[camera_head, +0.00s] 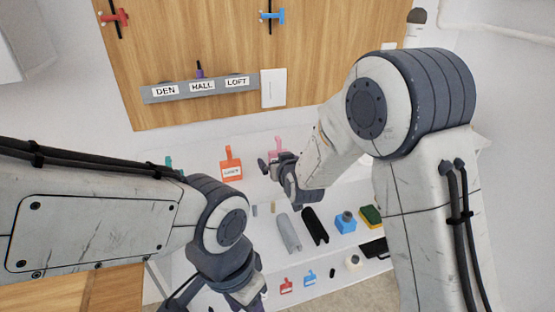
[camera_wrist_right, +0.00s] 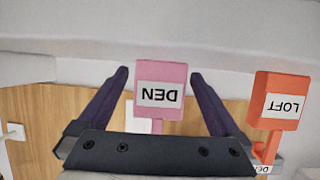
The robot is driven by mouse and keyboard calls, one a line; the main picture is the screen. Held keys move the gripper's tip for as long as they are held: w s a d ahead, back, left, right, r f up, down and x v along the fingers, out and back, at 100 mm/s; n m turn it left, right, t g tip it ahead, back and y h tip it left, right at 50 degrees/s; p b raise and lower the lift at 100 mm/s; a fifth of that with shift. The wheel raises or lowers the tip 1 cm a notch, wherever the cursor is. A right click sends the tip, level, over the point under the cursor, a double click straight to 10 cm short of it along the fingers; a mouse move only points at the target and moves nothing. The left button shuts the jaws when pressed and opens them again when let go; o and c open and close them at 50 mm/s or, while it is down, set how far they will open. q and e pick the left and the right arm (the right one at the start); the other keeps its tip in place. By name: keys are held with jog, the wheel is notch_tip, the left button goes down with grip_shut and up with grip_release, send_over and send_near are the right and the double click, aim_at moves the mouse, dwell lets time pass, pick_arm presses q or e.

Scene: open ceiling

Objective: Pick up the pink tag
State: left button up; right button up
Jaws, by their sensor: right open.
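The pink tag (camera_wrist_right: 160,72) reads DEN, upside down in the right wrist view, and has a narrow stem at its lower edge. In the head view the pink tag (camera_head: 277,145) is partly hidden behind my right gripper (camera_head: 270,165). My right gripper (camera_wrist_right: 159,76) is open, with one dark purple finger on each side of the tag. Gaps show between the fingers and the tag, so it is not gripped. My left gripper (camera_head: 248,297) is low in the head view and cut by the bottom edge; its jaw state is unclear.
An orange LOFT tag (camera_wrist_right: 281,100) is close beside the right gripper; an orange tag (camera_head: 231,165) also shows in the head view. A grey labelled rail (camera_head: 200,88) is on the wooden board above. Lower shelves hold a blue block (camera_head: 345,224) and other items.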

jog(key=c, duration=1.4)
